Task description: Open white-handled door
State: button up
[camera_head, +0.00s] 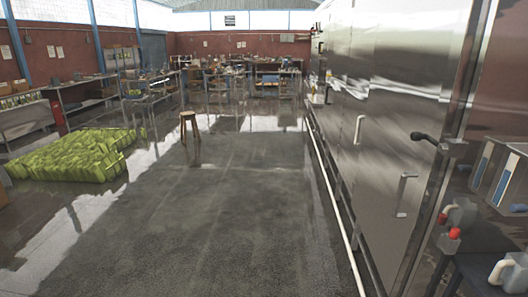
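A tall row of shiny metal cabinet doors runs along the right side. One metal door (385,165) carries a pale, white-looking vertical bar handle (403,195) at its lower right. A second similar pale handle (359,130) sits on the metal front farther back. A black lever handle (425,138) sticks out from a grey mount nearer to me, on the right. The doors look shut, lying flush with the cabinet front. I cannot tell for sure which pale handle belongs to the task's door. My gripper is not in view.
The grey floor (240,220) in front of the cabinets is wide and clear. A white pipe (335,205) runs low along the cabinet base. A wooden stool (188,122) and green stacked bags (80,153) stand left. Canisters and a blue-white box (500,175) crowd the right edge.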

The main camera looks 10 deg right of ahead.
aim_at(365, 12)
jog(key=i+z, duration=0.15)
jog(key=i, duration=0.9)
jog(key=i+z, duration=0.15)
jog(key=i, duration=0.85)
jog(key=i+z, duration=0.2)
jog(key=i, duration=0.3)
jog(key=i+j+z, duration=0.15)
jog(key=i, duration=0.35)
jog(key=i+j+z, duration=0.2)
jog(key=i, duration=0.35)
jog(key=i+j+z, duration=0.15)
jog(key=i, duration=0.35)
jog(key=i+z, duration=0.55)
